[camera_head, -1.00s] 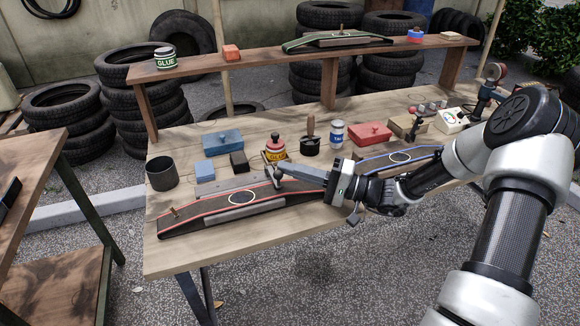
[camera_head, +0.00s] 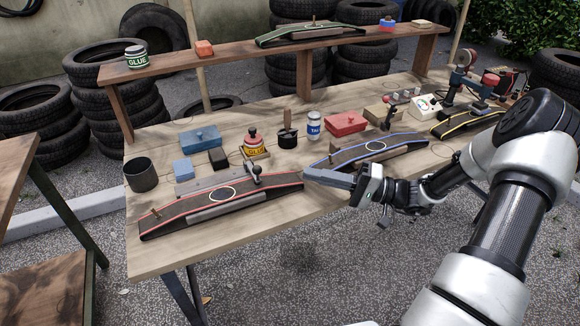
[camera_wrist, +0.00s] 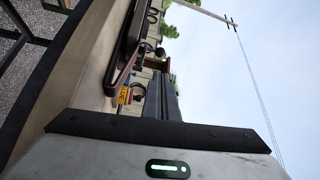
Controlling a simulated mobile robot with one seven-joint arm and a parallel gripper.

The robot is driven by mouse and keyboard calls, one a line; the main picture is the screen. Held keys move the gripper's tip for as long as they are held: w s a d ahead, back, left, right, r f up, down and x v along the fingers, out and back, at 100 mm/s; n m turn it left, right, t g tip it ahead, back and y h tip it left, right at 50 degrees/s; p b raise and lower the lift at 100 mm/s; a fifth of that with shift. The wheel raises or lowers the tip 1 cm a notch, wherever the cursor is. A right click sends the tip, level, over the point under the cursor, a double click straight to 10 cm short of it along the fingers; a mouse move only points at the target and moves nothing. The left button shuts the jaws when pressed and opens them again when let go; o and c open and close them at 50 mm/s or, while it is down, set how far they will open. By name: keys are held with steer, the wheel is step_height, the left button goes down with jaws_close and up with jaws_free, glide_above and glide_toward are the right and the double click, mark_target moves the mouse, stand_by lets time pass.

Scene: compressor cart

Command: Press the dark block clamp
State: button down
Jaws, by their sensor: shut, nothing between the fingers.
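Which part is the dark block clamp is not certain. A dark lever clamp with a ball knob (camera_head: 256,171) stands at the right part of the red-edged dark curved board (camera_head: 180,212); its arm leans up to the left. A small dark block (camera_head: 218,158) lies behind that board. My gripper (camera_head: 307,175) is shut and empty, pointing left, just right of the red-edged board's right end and apart from the lever.
A blue-edged board (camera_head: 370,150) lies just behind my gripper. A raised shelf (camera_head: 265,60) spans the back. The table's front edge is clear.

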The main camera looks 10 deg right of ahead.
steer(key=v, duration=0.5)
steer(key=shift+d, duration=0.3)
steer(key=shift+a+r, duration=0.1)
steer(key=s+a+r+n+g+h, duration=0.2)
steer(key=s+a+g+h, duration=0.25)
steer(key=a+g, duration=0.2)
steer(key=s+r+t+h, duration=0.5)
steer(key=s+r+h, duration=0.9)
steer(key=s, duration=0.2)
step_height(320, 180, up, 23)
steer(key=p, duration=2.3)
steer(key=shift+a+r+n, duration=0.2)
steer(key=shift+a+n, duration=0.05)
steer(key=shift+n, duration=0.05)
